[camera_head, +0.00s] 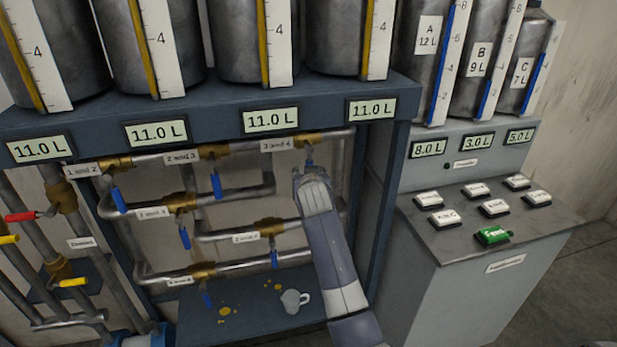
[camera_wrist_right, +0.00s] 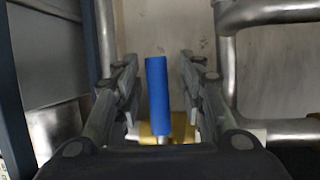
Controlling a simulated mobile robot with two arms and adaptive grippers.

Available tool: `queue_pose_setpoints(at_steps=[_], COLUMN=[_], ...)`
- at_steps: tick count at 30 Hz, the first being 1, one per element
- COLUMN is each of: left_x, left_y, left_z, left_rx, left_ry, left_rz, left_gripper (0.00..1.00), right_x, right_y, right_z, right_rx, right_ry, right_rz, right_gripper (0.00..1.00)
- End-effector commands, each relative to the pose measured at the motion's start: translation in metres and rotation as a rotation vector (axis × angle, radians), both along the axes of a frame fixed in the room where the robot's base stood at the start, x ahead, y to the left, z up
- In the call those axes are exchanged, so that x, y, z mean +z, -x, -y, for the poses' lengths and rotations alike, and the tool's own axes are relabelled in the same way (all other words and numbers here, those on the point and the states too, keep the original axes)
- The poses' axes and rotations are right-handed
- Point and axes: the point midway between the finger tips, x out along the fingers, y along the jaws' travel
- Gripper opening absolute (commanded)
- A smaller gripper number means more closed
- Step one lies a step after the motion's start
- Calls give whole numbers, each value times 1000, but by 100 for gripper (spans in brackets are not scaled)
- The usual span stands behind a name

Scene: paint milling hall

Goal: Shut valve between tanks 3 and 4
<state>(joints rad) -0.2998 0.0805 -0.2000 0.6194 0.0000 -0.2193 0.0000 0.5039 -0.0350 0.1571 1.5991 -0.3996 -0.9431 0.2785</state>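The label "3 and 4" (camera_head: 276,144) sits beside a brass valve (camera_head: 308,138) on the top pipe, under the tanks. Its lever is mostly hidden behind my right gripper (camera_head: 311,178) in the head view. In the right wrist view, the blue lever (camera_wrist_right: 157,95) stands between the two fingers of my right gripper (camera_wrist_right: 160,80). The fingers are apart, with a gap on each side of the lever. The brass valve body (camera_wrist_right: 160,133) shows behind the lever's lower end. My left gripper is in neither view.
Neighbouring blue levers hang at valves "2 and 3" (camera_head: 215,185) and "2 and 4" (camera_head: 274,258). A cup (camera_head: 293,301) stands on the lower shelf. The rack's blue post (camera_head: 383,200) and the button console (camera_head: 480,226) are to the right. Displays above read 11.0 L.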

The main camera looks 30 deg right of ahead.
Motion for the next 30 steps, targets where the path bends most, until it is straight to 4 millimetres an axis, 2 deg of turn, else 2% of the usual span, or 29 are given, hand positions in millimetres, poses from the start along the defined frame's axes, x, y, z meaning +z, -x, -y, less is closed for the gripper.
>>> queue_pose_setpoints(at_steps=[5,8,21,30], left_x=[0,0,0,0], left_y=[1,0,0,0], left_z=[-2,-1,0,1], left_rx=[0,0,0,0], left_ry=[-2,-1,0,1], left_rz=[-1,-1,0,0], left_gripper=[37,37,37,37], right_x=[3,8,39,46], right_y=[7,17,84,101], right_z=[-3,-8,-40,-46], right_rx=[0,0,1,0], right_ry=[1,0,-1,0], right_rz=[1,1,2,-1], right_gripper=[37,37,37,37])
